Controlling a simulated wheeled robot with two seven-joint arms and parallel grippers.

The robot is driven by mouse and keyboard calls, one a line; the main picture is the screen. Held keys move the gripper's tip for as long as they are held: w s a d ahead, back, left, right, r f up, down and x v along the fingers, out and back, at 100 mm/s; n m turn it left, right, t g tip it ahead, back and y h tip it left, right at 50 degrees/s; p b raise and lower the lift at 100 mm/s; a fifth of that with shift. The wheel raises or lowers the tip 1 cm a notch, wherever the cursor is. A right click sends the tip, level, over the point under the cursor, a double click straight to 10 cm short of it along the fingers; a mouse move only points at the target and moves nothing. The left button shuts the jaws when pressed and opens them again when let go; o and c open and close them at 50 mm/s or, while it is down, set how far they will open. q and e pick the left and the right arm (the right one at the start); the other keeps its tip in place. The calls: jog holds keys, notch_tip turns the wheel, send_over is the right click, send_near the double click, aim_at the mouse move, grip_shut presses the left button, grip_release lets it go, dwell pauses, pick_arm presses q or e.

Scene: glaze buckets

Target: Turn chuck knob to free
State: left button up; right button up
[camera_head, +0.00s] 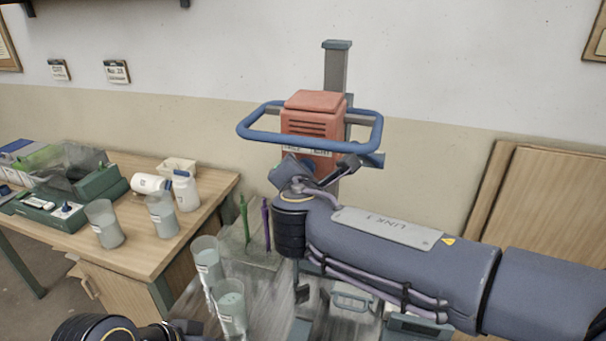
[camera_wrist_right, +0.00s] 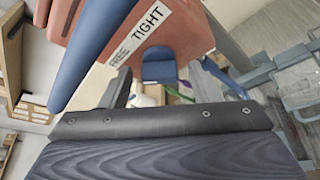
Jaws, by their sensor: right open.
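The mixer has a red motor housing (camera_head: 312,120) on a grey column, with a blue ring handle (camera_head: 262,137) around it. In the right wrist view the housing (camera_wrist_right: 195,25) carries a white label reading FREE and TIGHT. A blue knob (camera_wrist_right: 158,62) shows below the label. My right gripper (camera_wrist_right: 166,70) is open, with one dark finger on each side of the knob in that view; contact cannot be told. In the head view my right gripper (camera_head: 321,174) is at the housing's lower front, and the chuck is hidden behind my arm.
A wooden table (camera_head: 140,232) at left holds cups, white bottles (camera_head: 186,190) and a green-grey case. Grey cups (camera_head: 230,305) and green and purple sticks (camera_head: 244,218) stand below the mixer. The blue ring handle (camera_wrist_right: 90,50) passes close to my right gripper. Wooden panels (camera_head: 545,205) lean at right.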

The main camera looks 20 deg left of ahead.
jog(key=b+v, duration=0.2)
jog(key=v, duration=0.5)
jog(key=shift+s, duration=0.4)
jog(key=shift+d+r, duration=0.1)
jog(key=shift+d, duration=0.05)
jog(key=s+d+f+m+g+h, duration=0.15)
jog(key=d+f+m, duration=0.3)
jog(key=d, duration=0.55)
jog(key=s+d+f+m+g+h, duration=0.1)
jog(key=d+f+m+g, duration=0.2)
jog(key=d+m, duration=0.45)
jog(key=s+d+f+m+g+h, duration=0.1)
jog(key=d+f+m+g, duration=0.2)
jog(key=d, duration=0.8)
jog(key=s+d+f+m+y, duration=0.2)
jog(key=s+f+m, duration=0.3)
jog(key=s+m, duration=0.3)
jog(key=s+d+f+m+g+y, duration=0.1)
jog(key=s+d+f+m, duration=0.1)
jog(key=s+f+m, duration=0.4)
jog(key=s+m, duration=0.2)
jog(key=s, duration=0.1)
jog(key=shift+d+y, duration=0.35)
